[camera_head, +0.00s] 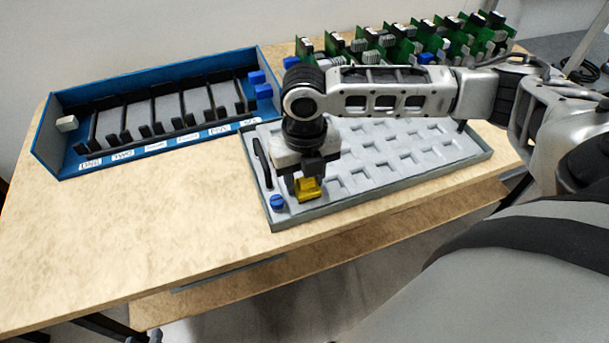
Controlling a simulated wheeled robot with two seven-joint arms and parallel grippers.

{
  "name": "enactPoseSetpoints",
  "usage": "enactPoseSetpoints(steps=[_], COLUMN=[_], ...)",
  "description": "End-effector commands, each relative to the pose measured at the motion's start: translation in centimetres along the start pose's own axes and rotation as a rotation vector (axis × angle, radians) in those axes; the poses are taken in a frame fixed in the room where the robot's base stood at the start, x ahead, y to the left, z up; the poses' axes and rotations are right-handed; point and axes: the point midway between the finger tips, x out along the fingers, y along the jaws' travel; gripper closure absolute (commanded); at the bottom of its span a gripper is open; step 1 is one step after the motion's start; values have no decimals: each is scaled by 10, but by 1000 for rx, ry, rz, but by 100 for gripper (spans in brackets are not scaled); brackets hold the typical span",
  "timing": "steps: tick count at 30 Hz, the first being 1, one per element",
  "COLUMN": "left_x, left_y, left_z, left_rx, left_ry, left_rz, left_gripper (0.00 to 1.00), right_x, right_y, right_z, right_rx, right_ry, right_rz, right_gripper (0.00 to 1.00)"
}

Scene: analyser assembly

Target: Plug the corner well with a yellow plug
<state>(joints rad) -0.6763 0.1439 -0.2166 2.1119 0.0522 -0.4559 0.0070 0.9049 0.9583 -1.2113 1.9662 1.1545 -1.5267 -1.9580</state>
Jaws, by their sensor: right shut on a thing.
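My right gripper (308,178) points down over the near left part of the grey well tray (400,190). It is shut on a yellow plug (308,190), which sits low at the tray's front left area. From this view I cannot tell whether the plug is in a well or just above one. A blue plug (277,202) sits in the tray's near left corner, to the left of the yellow plug. Rows of square wells fill the tray; my right arm hides some of the back ones. My left gripper is not in view.
A blue rack (150,160) with black dividers and labels stands at the back left. Several green circuit boards (400,45) stand at the back right. A black bar (262,162) lies along the tray's left side. The table's left front (130,240) is clear.

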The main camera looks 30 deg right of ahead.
Motion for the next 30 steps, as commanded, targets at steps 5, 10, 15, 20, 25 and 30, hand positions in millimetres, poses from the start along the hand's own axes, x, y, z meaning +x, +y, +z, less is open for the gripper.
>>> enactPoseSetpoints(steps=[5, 10, 15, 20, 25, 30], left_x=[0, 0, 1, 1, 1, 1], left_y=[0, 0, 0, 0, 0, 0], left_z=[1, 1, 1, 1, 1, 1], left_rx=[0, 0, 0, 0, 0, 1], left_ry=[0, 0, 0, 0, 0, 0], left_rz=[0, 0, 0, 0, 0, 0], left_gripper=[68, 68, 68, 68, 68, 68], right_x=[3, 4, 5, 6, 7, 7], right_y=[0, 0, 0, -2, -3, -4], right_z=[0, 0, -1, -1, -1, -1], right_rx=[0, 0, 0, 2, 3, 4], right_ry=[1, 1, 3, 4, 5, 7], right_rz=[0, 0, -2, -7, -11, -13], right_gripper=[88, 88, 40, 34, 34, 50])
